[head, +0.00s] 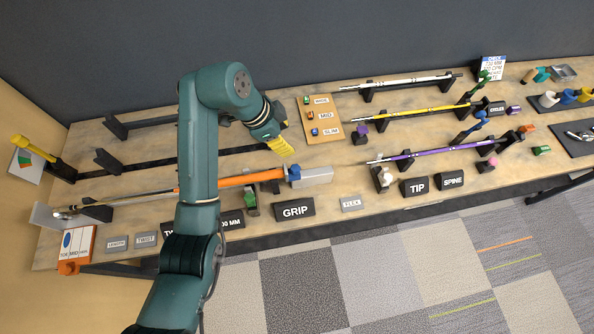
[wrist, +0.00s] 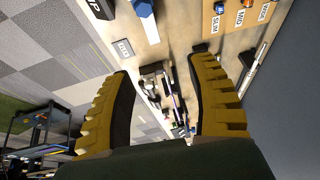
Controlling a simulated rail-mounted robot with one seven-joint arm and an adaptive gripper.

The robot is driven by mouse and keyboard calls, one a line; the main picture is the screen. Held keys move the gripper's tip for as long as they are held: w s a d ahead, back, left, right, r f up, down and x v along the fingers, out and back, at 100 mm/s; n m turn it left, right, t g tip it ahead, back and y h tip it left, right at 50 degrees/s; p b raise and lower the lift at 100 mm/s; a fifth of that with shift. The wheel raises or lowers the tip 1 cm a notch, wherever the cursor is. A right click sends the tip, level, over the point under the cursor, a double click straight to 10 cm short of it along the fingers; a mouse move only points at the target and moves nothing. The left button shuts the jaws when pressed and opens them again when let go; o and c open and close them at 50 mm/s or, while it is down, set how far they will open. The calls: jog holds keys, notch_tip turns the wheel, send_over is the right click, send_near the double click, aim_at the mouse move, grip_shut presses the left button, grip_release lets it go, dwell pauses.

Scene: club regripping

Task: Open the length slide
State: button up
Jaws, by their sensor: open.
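A grey plate marked LENGTH (head: 117,243) lies at the front left of the bench, beside a TWIST plate (head: 146,240). I cannot tell for sure which part is the length slide. A yellow handle (head: 32,148) stands at the far left end, and an orange handle (head: 68,268) sits at the front left edge. Both are far from my gripper.
A club with an orange grip (head: 250,178) lies along the bench, partly hidden by my arm; a blue block (head: 294,172) is at its end. White, yellow (head: 410,111) and purple (head: 440,150) shafts rest on stands at right. A dark wall (head: 300,40) rises behind.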

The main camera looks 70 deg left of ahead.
aim_at(295, 168)
jog(key=s+f+h, duration=0.1)
jog(key=s+f, duration=0.1)
jog(key=s, duration=0.2)
jog(key=x, duration=1.6)
jog(key=shift+w+a+f, duration=0.1)
jog(key=shift+a+f, duration=0.05)
jog(key=shift+f, duration=0.05)
grip_shut()
